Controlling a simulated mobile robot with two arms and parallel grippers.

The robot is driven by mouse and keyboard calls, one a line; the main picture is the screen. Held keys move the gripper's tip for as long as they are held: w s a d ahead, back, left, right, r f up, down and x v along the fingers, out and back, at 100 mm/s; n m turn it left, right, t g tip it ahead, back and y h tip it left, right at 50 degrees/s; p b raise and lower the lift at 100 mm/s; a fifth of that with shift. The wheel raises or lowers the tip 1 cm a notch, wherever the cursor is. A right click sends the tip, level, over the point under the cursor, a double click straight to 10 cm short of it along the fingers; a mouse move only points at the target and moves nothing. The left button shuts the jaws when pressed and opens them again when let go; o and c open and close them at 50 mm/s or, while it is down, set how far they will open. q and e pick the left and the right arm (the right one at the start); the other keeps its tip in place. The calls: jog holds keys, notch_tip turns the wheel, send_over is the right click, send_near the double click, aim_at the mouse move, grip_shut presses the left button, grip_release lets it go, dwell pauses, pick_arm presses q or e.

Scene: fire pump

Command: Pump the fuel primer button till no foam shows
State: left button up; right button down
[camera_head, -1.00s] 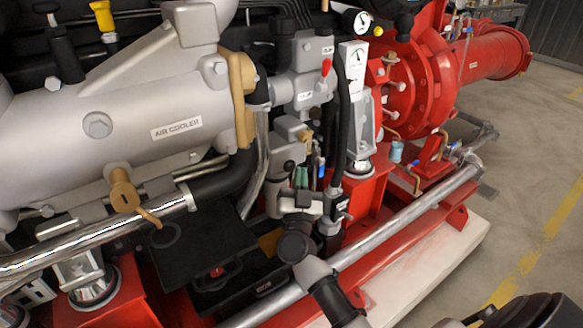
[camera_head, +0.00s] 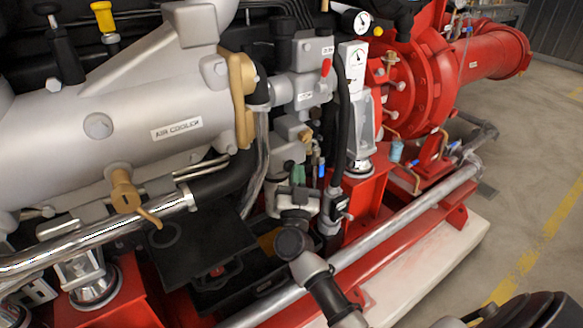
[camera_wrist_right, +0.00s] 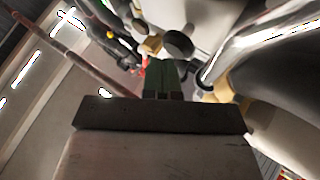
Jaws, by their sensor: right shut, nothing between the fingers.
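My right gripper (camera_head: 299,171) reaches up from below in the head view, among the small fittings right of the air cooler. Its narrow green fingers are shut and empty; they also show in the wrist view (camera_wrist_right: 164,75). Just above them is a grey filter-like housing (camera_head: 285,149) with a brass-coloured knob (camera_head: 305,135). I cannot tell for sure which part is the fuel primer button, or whether the fingertips touch anything. A round dark grey disc (camera_wrist_right: 178,43) lies just beyond the fingertips in the wrist view. I can make out no foam. My left gripper is out of view.
The silver air cooler (camera_head: 100,125) fills the left. A black hose (camera_head: 343,130) runs close right of the gripper. A long metal pipe (camera_head: 400,222) and red frame cross below. Open floor (camera_head: 535,170) lies at right.

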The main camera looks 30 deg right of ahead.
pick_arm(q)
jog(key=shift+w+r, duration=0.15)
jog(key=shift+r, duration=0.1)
pick_arm(e)
jog(key=shift+w, duration=0.25)
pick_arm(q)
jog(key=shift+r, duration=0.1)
pick_arm(e)
jog(key=shift+w+a, duration=0.1)
jog(key=shift+w, duration=0.35)
dwell(0.5)
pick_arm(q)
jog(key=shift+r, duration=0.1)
pick_arm(e)
jog(key=shift+s, duration=0.1)
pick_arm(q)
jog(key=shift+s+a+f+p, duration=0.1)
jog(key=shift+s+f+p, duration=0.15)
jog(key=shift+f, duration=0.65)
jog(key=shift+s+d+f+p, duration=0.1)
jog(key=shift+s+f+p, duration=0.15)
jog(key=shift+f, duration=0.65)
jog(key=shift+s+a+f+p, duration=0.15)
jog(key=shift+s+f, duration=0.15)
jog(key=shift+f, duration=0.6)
pick_arm(e)
jog(key=shift+s, duration=1.1)
